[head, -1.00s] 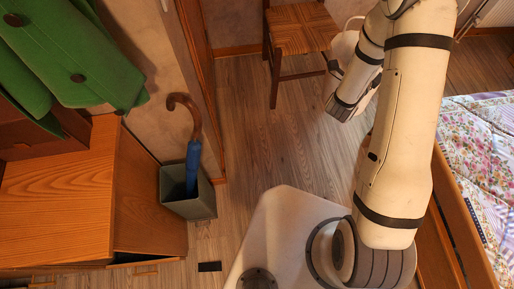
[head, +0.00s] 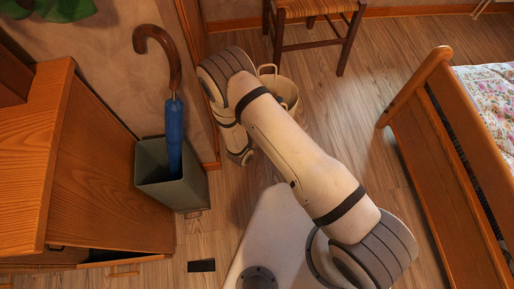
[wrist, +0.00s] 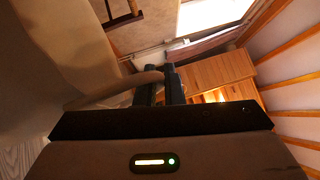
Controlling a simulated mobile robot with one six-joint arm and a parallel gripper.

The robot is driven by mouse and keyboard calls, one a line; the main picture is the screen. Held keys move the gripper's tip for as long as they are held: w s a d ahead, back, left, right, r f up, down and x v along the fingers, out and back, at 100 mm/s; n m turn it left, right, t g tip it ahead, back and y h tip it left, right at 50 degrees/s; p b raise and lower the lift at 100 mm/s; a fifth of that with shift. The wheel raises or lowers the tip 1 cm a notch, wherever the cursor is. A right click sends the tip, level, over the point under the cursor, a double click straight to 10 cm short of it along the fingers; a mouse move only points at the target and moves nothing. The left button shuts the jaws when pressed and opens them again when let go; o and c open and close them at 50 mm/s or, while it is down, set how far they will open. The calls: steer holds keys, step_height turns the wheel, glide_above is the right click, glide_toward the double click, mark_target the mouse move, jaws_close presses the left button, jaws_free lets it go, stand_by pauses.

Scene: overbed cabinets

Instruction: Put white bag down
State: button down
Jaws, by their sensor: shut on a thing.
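The white bag (head: 284,90) looks cream in the head view, just below the wooden chair and partly hidden behind my arm. One looped handle shows at its top. In the wrist view the bag (wrist: 60,45) fills the left side, and its handle (wrist: 115,91) runs to my gripper (wrist: 162,85). My gripper's dark fingers are shut on this handle. My gripper is hidden in the head view. I cannot tell whether the bag's bottom touches the floor.
A wooden chair (head: 316,8) stands at the top. A grey-green bin (head: 190,190) with a blue umbrella (head: 174,135) stands at left beside a wooden cabinet (head: 110,170). A wooden bed frame (head: 440,150) is at right. Bare floor (head: 350,125) lies between arm and bed.

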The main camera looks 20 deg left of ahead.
steer(key=s+a+f+b, duration=0.2)
steer(key=f+b, duration=0.5)
steer(key=s+a+f+m+b, duration=0.1)
steer(key=s+f+b, duration=0.2)
steer(key=f+b, duration=0.4)
steer(key=shift+a+f+t, duration=0.25)
steer(key=shift+a+t, duration=0.1)
steer(key=shift+t, duration=0.05)
steer(key=c, duration=1.5)
jaws_free()
steer(key=shift+c, duration=0.2)
